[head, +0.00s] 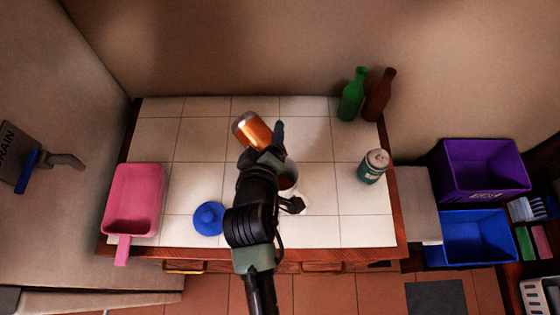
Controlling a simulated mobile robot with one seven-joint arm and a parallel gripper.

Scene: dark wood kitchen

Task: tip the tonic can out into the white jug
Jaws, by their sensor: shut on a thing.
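My gripper (262,150) is shut on a copper-orange can (252,130) above the middle of the tiled counter. The can is tilted, with one silver end toward the upper left. I cannot read a label, so I cannot confirm that it is the tonic. A pale round vessel (289,180), which looks like the white jug, stands below and right of the can. My gripper and wrist hide much of it. The can's visible silver end is apart from the vessel and on its far left side. No liquid stream shows.
A green can (373,166) stands at the right, with green (352,95) and brown (378,96) bottles behind it. A pink dustpan-like tray (133,200) and a blue round object (208,218) are at the left. Purple (480,168) and blue (475,238) bins are beyond the right edge.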

